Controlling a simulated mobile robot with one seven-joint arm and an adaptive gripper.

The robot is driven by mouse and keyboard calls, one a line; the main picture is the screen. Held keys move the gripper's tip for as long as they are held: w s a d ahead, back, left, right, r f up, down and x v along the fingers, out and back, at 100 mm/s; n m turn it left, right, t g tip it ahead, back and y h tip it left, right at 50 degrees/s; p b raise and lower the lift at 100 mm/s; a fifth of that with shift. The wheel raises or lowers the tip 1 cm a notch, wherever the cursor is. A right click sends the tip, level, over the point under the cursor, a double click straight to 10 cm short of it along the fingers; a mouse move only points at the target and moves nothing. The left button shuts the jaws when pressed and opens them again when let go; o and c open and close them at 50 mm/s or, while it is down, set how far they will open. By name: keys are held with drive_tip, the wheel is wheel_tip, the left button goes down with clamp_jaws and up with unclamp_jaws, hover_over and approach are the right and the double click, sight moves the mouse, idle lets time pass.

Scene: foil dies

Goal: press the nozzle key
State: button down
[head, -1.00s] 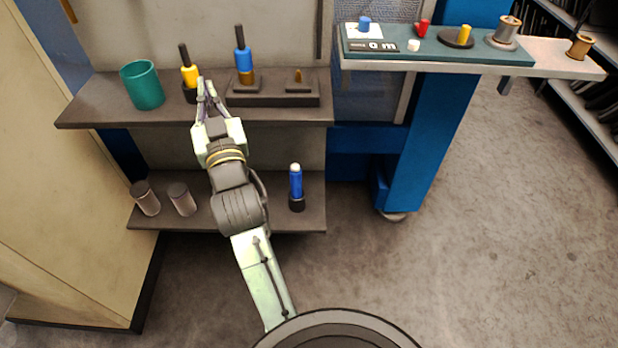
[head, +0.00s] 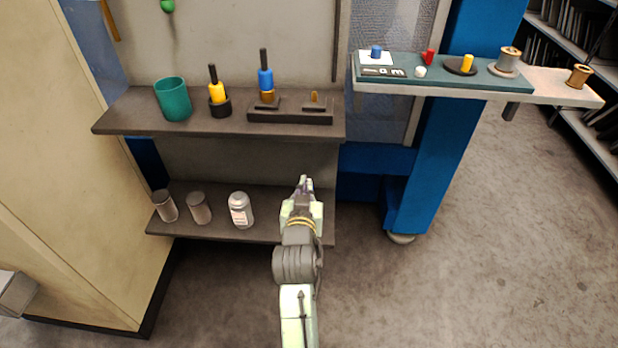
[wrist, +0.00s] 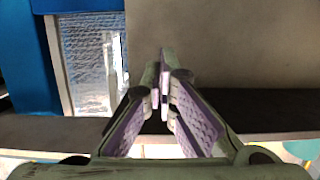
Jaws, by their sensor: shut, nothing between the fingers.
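I cannot tell which part is the nozzle key. In the head view a green board (head: 456,80) at the upper right carries a blue peg (head: 376,51) on a white pad, a red piece (head: 428,57), a yellow piece (head: 467,63) on a black disc, a small white piece (head: 420,72) and a dark strip with light marks (head: 384,71). My gripper (head: 304,182) is shut and empty, in front of the lower shelf's right end, well left of and below the board. It also shows shut in the wrist view (wrist: 161,90).
The upper shelf (head: 130,115) holds a teal cup (head: 173,100), yellow (head: 217,92) and blue-handled (head: 265,80) tools and a dark block (head: 290,116). Several jars stand on the lower shelf, one labelled (head: 240,210). A blue post (head: 428,160) supports the right side. Floor at right is clear.

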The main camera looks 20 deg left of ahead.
drive_tip(key=w+a+f+p, duration=0.2)
drive_tip(key=w+f, duration=0.4)
drive_tip(key=w, duration=0.3)
drive_tip(key=shift+a+f, duration=0.2)
drive_tip(key=shift+a, duration=0.15)
drive_tip(key=shift+w, duration=0.1)
drive_tip(key=shift+f+b, duration=0.55)
drive_tip(key=shift+f, duration=0.45)
drive_tip(key=s+d+r+p, duration=0.1)
drive_tip(key=s+d+r, duration=0.1)
drive_tip(key=s+r, duration=0.5)
drive_tip(key=shift+v, duration=1.2)
